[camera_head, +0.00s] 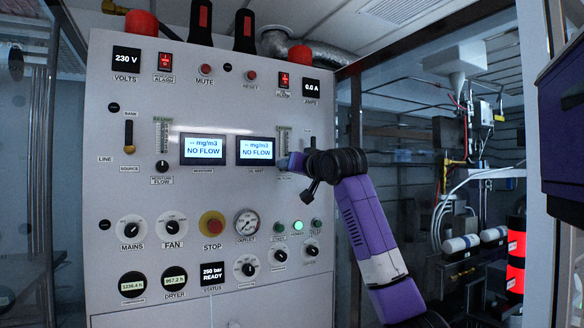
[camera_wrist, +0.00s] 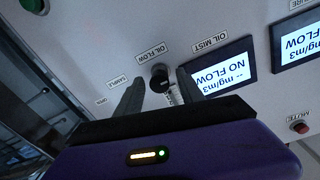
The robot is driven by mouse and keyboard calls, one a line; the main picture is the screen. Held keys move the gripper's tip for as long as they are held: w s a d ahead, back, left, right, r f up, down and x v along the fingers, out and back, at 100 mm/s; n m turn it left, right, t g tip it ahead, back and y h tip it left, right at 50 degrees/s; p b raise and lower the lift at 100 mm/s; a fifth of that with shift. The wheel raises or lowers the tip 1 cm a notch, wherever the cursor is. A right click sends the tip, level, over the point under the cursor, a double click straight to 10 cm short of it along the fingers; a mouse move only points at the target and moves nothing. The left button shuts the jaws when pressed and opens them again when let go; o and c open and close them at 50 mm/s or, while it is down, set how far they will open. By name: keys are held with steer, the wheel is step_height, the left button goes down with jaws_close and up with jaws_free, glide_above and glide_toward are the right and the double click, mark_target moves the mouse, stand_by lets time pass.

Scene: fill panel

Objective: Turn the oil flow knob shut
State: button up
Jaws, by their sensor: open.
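The oil flow knob (camera_wrist: 160,76) is a small black round knob on the grey panel, beside its OIL FLOW label, in the wrist view. My gripper (camera_wrist: 159,80) is open, with one dark finger on either side of the knob. Whether the fingers touch it cannot be told. In the head view my gripper (camera_head: 291,164) is at the right part of the panel and hides the knob. The oil mist display (camera_head: 255,151) reads NO FLOW.
The moisture display (camera_head: 203,150) also reads NO FLOW, with the moisture flow knob (camera_head: 162,166) to its left. Below are the red stop button (camera_head: 212,224), a gauge (camera_head: 247,224) and several other knobs. Pipes and a red cylinder (camera_head: 516,255) stand at right.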

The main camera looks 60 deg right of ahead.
jaws_close()
steer(key=shift+m, duration=0.3)
steer(key=m+p, duration=0.6)
steer(key=m, duration=1.1)
steer(key=shift+s+d+y+p, duration=0.1)
steer(key=shift+y+p, duration=0.2)
steer(key=shift+p, duration=0.1)
steer(key=shift+m, duration=0.3)
jaws_free()
